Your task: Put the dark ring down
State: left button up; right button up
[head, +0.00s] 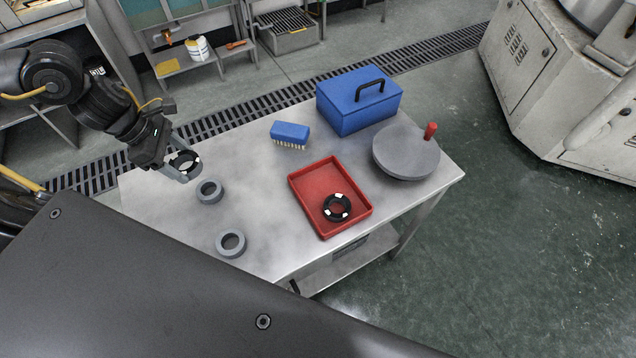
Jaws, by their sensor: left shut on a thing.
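The dark ring (184,155), black with white patches, is held in my left gripper (183,168) at the left end of the metal table (255,245). The gripper is shut on it. I cannot tell how high the ring is above the tabletop. A second dark ring (337,208) with white patches lies in the red tray (306,198). Two grey rings lie on the table, one (209,192) just right of and below the gripper, the other (230,243) nearer the front edge. My right gripper is not in view.
A blue brush (290,132) lies near the table's back edge. A blue box (358,98) with a black handle stands at the back right. A grey round plate (406,153) with a red knob is at the right end. The tabletop between grey rings and tray is clear.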

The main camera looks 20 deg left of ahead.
pick_arm(q)
jog(key=w+d+r+m+g+p, duration=0.1)
jog(key=w+d+m, duration=0.15)
jog(key=d, duration=0.85)
jog(key=w+d+r+m+p, duration=0.1)
jog(key=w+d+p, duration=0.15)
jog(key=d, duration=0.85)
jog(key=s+d+f, duration=0.2)
jog(key=d, duration=0.7)
jog(key=shift+s+f+m+g+h, duration=0.2)
jog(key=shift+s+m+g+h, duration=0.1)
jog(key=shift+m+g+h, duration=0.15)
